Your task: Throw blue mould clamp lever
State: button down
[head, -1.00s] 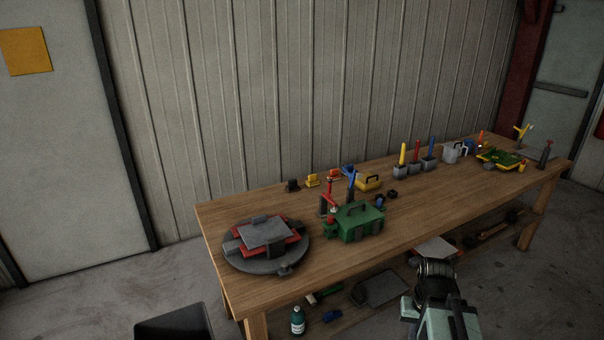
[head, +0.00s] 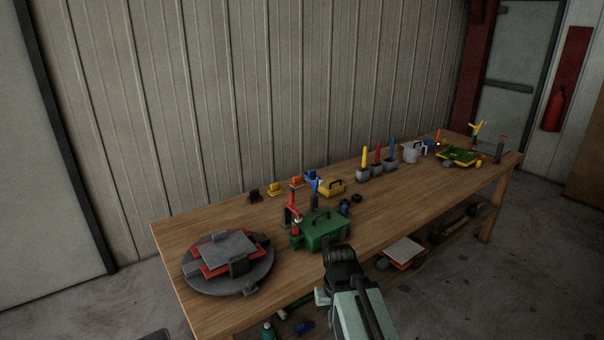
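A blue upright lever (head: 316,187) stands on the bench just behind the green mould box (head: 322,229), beside a red upright lever (head: 294,196). Another blue upright piece (head: 392,149) stands in a grey block farther right, in a row with a red and a yellow one. I cannot tell for sure which blue piece is the mould clamp lever. My arm rises from the bottom in front of the bench, with a dark rounded joint at its top. My gripper's fingers do not show.
The wooden bench (head: 190,222) runs along the ribbed wall. A grey round plate (head: 203,284) with stacked red and grey slabs sits at its left end. A lower shelf holds items.

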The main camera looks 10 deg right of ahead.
aim_at(315, 184)
jog(key=i, duration=0.75)
jog(key=z, duration=0.05)
jog(key=k, duration=0.5)
jog(key=u, duration=2)
jog(key=k, duration=0.9)
jog(key=z, duration=0.45)
jog(key=i, duration=1.7)
jog(key=u, duration=0.05)
